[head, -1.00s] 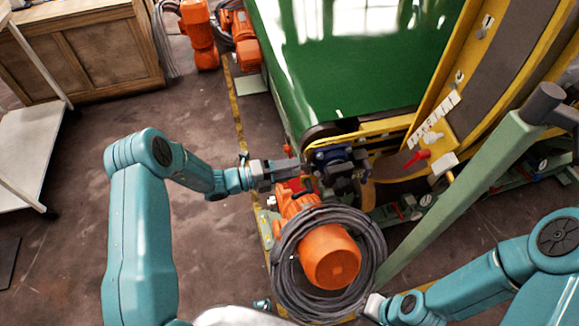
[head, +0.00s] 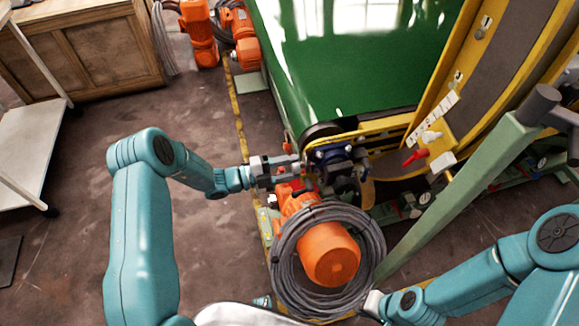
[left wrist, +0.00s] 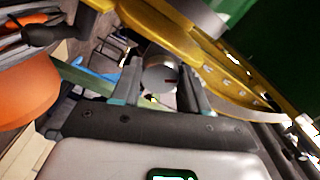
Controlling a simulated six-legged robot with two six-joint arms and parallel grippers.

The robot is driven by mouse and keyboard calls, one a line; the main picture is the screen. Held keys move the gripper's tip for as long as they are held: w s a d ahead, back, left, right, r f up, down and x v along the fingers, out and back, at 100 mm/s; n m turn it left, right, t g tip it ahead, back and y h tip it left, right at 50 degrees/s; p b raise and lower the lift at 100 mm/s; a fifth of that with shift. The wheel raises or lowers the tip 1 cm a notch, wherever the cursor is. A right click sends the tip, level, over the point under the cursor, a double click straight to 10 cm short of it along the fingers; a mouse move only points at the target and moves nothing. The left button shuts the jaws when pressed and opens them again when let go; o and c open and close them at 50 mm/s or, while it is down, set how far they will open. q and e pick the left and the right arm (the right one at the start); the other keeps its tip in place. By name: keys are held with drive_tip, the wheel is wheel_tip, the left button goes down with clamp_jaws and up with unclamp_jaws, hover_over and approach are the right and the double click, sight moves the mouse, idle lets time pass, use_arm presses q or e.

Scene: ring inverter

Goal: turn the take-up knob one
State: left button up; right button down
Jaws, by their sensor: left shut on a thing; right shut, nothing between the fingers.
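The take-up knob is a round grey knob (left wrist: 158,78) with a small dark red mark on its face. In the left wrist view it sits between the two fingers of my left gripper (left wrist: 162,88), which is shut on it. In the head view my left gripper (head: 292,170) is at the machine's near corner, beside the dark blue bearing block (head: 335,160); there the knob is mostly hidden by the fingers. My right gripper (head: 372,304) is shut and empty at the lower middle, beside the coiled grey cable and away from the knob.
An orange motor (head: 330,255) ringed by a coiled grey cable (head: 283,265) stands just below my left gripper. The green belt (head: 350,55) and yellow frame (head: 430,105) lie beyond. A pale green post (head: 450,200) slants at the right. Floor at the left is open.

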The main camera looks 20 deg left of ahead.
use_arm(q)
drive_tip(key=o, duration=1.1)
drive_tip(key=shift+c, duration=0.2)
drive_tip(key=b+v, duration=0.1)
drive_tip(key=v, duration=1.5)
drive_tip(key=shift+s, duration=0.15)
drive_tip(key=shift+a, duration=0.1)
drive_tip(key=shift+r, duration=0.1)
